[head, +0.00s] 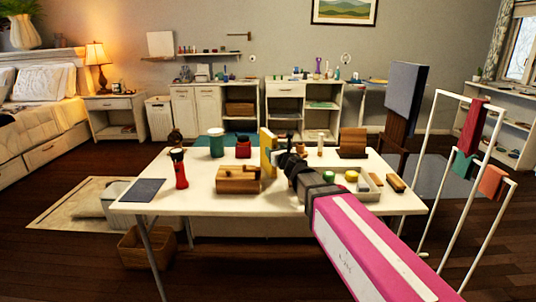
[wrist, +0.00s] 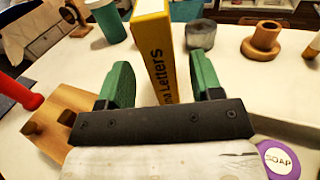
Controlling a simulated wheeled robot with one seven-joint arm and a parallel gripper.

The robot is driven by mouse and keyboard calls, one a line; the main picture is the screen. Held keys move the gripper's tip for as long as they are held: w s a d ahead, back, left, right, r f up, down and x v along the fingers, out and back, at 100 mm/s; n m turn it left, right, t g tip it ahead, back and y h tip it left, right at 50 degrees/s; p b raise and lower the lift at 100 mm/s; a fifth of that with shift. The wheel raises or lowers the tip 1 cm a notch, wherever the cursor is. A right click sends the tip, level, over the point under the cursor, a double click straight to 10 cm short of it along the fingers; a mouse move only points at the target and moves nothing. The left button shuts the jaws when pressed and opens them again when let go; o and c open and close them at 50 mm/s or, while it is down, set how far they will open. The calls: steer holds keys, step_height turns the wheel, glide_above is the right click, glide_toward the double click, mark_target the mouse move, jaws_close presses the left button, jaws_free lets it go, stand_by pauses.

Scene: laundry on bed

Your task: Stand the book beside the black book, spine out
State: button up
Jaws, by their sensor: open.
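A yellow book (head: 266,144) stands upright on the white table, near its middle. In the wrist view its yellow spine (wrist: 158,70) with dark lettering, partly readable as "Letters", faces me. My gripper (wrist: 161,82) is open, with one green finger on each side of the book. The book sits closer to the left finger; I cannot tell whether they touch. In the head view my gripper (head: 279,155) is beside the book and hides part of it. A dark flat item (head: 142,190) lies at the table's left end; I cannot tell whether it is the black book.
A wooden block (head: 238,180) lies left of my gripper, with a red flashlight-like item (head: 179,169) beyond it. A white tray (head: 368,187) with small items is at right.

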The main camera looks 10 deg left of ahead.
steer(key=x, duration=0.5)
steer(key=shift+d, duration=0.1)
jaws_close()
steer(key=shift+r, duration=0.15)
